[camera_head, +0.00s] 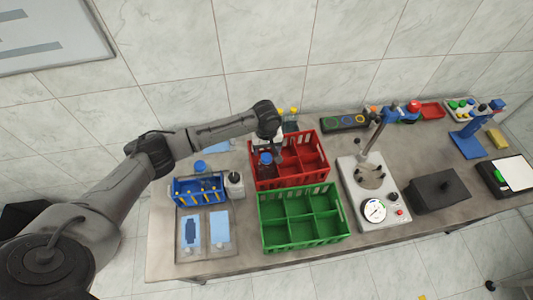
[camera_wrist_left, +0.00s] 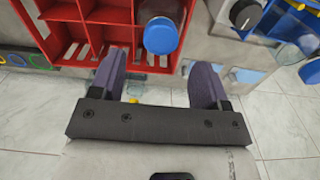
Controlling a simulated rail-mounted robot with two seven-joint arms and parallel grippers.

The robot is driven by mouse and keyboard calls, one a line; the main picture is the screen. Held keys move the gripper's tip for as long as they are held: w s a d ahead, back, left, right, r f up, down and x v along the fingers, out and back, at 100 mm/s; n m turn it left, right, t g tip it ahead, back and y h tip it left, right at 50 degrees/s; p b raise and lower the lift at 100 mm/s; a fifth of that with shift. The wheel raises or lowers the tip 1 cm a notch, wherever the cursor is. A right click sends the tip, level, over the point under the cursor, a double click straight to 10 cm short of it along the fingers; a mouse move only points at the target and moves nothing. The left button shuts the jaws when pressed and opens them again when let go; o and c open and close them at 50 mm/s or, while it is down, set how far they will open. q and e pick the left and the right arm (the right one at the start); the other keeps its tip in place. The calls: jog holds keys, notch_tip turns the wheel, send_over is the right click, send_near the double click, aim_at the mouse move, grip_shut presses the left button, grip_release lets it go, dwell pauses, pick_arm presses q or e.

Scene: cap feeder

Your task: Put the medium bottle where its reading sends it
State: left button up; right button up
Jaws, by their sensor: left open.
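A blue-capped bottle (camera_head: 265,159) with a dark body stands in the left part of the red crate (camera_head: 319,181). Its blue cap also shows in the left wrist view (camera_wrist_left: 161,36), beyond the fingertips. My left gripper (camera_head: 272,144) is at the red crate, close to this bottle. In the left wrist view its two purple fingers (camera_wrist_left: 158,62) are spread, with nothing held between them. I cannot tell whether this is the medium bottle. The green crate (camera_head: 304,247) is empty. A tester with a round dial (camera_head: 374,210) stands to the right. My right gripper is not in view.
A tray with light-blue pads (camera_head: 206,252) lies at the front left. A dark box (camera_head: 439,190) stands right of the tester.

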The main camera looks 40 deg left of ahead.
pick_arm(q)
notch_tip(320, 180, up, 7)
dwell(0.3)
jog(key=s+d+f+m+t+h, duration=0.1)
jog(key=s+d+f+m, duration=0.35)
jog(key=s+d, duration=0.35)
jog(key=s+d+f+m+t+h, duration=0.1)
jog(key=s+d+f+m, duration=0.3)
jog(key=s+d+f, duration=0.3)
jog(key=s+a+r+m+y, duration=0.1)
jog(key=s, duration=0.8)
jog(key=s+a+r+m+t, duration=0.1)
jog(key=s+a+r+m, duration=0.1)
jog(key=s, duration=0.6)
jog(key=shift+s+t+y, duration=0.3)
jog(key=shift+s+y, duration=0.05)
jog(key=shift+y, duration=0.05)
jog(key=shift+m, duration=0.25)
